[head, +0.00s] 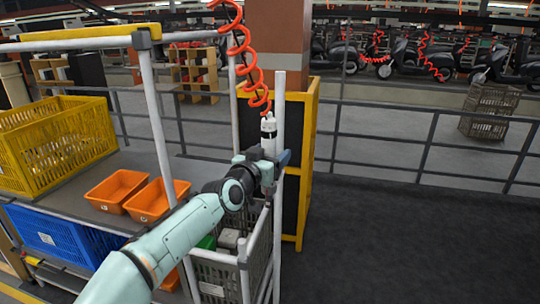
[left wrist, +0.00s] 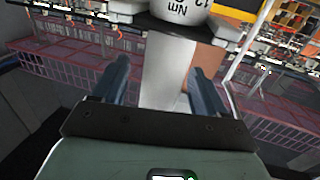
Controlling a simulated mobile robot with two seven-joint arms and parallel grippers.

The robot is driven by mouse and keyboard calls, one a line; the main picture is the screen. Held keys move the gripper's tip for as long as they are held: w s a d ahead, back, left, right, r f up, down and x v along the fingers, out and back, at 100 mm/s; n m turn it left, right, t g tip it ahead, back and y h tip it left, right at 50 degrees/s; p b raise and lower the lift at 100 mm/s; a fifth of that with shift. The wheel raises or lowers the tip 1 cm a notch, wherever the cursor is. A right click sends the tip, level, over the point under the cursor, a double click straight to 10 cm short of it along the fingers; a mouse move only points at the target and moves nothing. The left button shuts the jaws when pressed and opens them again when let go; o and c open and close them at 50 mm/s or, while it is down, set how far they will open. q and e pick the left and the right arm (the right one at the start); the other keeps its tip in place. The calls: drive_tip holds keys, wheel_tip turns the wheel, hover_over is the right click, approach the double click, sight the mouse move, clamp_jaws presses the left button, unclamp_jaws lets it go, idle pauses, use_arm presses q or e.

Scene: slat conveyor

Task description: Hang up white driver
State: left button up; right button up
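The white driver (head: 268,130), with a dark band, hangs upright at the lower end of a red coiled cord (head: 250,60). In the left wrist view the white driver (left wrist: 180,13) shows at the top edge, cut off, beyond my fingertips. My left gripper (head: 268,160) is right below the driver in the head view. Its two blue fingers (left wrist: 161,75) are well apart with nothing between them, so it is open and empty. Whether a finger touches the driver cannot be told. My right gripper is in neither view.
A grey crate (head: 213,276) with parts in it stands below my left gripper. White posts (head: 280,200) stand close by. Orange bins (head: 117,190), a yellow crate (head: 55,145) and a blue crate (head: 50,235) are to the left. The dark floor (head: 420,245) at the right is clear.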

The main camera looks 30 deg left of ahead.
use_arm(q)
drive_tip(key=shift+f, duration=0.2)
drive_tip(key=shift+s, duration=0.3)
drive_tip(key=s+b, duration=0.4)
drive_tip(key=s, duration=0.8)
drive_tip(key=shift+s+d+r+b, duration=0.2)
drive_tip(key=shift+s+r+b, duration=0.15)
drive_tip(key=shift+s, duration=0.05)
